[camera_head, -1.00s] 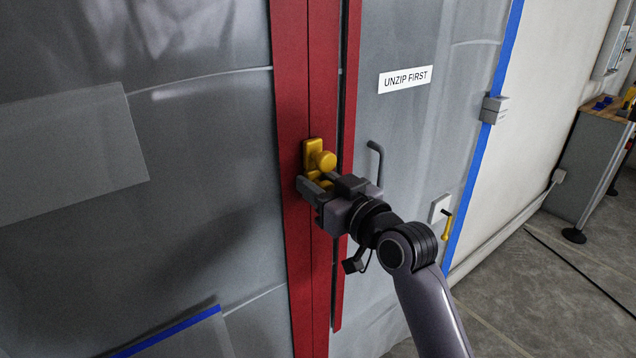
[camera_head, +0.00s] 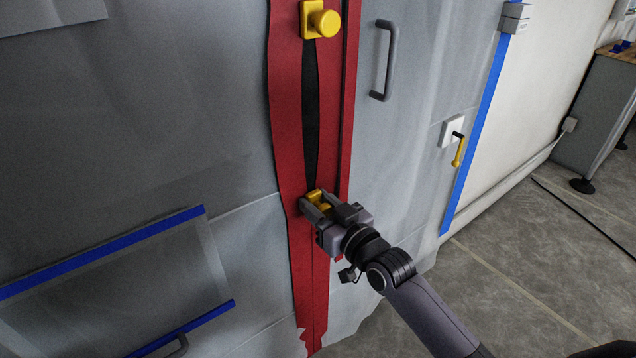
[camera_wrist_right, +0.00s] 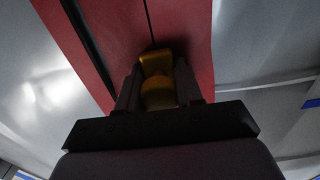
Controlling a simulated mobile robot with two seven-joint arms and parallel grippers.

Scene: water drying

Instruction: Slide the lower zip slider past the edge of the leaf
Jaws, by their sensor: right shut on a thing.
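The red zip strip (camera_head: 288,130) runs down the grey plastic sheet. The upper yellow slider (camera_head: 321,21) with its round knob sits at the top of the head view. Below it the zip is parted in a narrow dark gap (camera_head: 311,115). The lower yellow slider (camera_head: 315,197) is at the gap's bottom end. My right gripper (camera_head: 316,207) is shut on it; in the right wrist view the slider (camera_wrist_right: 157,65) is between the fingers, partly hidden by them. Below the slider the zip is closed down to the strip's ragged bottom end (camera_head: 312,335). My left gripper is not in view.
A grey handle (camera_head: 385,60) stands on the sheet right of the strip. A white box with a yellow lever (camera_head: 458,152) is farther right, near blue tape (camera_head: 476,140). A blue-edged flap (camera_head: 110,290) is at lower left. A cabinet (camera_head: 606,110) stands far right.

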